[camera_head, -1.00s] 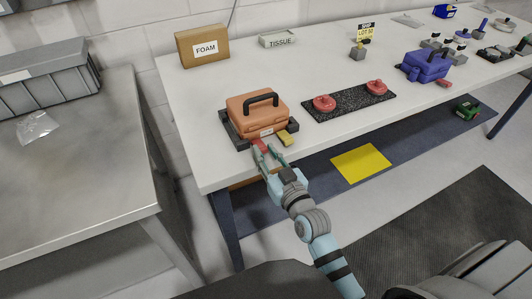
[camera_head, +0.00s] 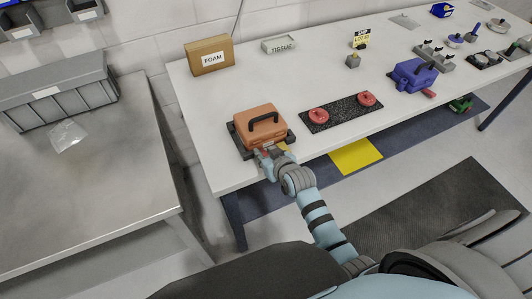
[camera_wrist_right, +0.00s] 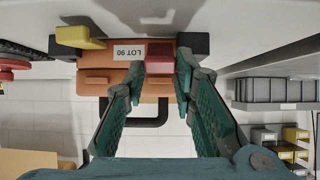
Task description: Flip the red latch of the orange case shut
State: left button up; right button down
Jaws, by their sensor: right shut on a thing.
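The orange case (camera_head: 258,122) sits in a dark holder on the near left part of the white table, its lid down and its black handle (camera_head: 264,122) up. In the right wrist view the case's front (camera_wrist_right: 118,75) appears upside down with a "LOT 90" label (camera_wrist_right: 130,53). The red latch (camera_wrist_right: 159,52) is on that front, between the fingertips of my right gripper (camera_wrist_right: 162,66). My right gripper (camera_head: 266,157) is shut on the red latch at the case's front. In the head view the fingers mostly hide the latch. My left gripper is not in view.
A black mat (camera_head: 340,112) with red knobs lies right of the case. A metal bench (camera_head: 85,190) with a grey bin is at left.

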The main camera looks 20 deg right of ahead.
jog(key=shift+w+r, duration=0.1)
jog(key=shift+r, duration=0.1)
dwell(0.3)
jog(key=c, duration=1.3)
grip_release()
jog(key=v, duration=1.2)
jog(key=shift+r, duration=0.1)
jog(key=shift+w, duration=0.1)
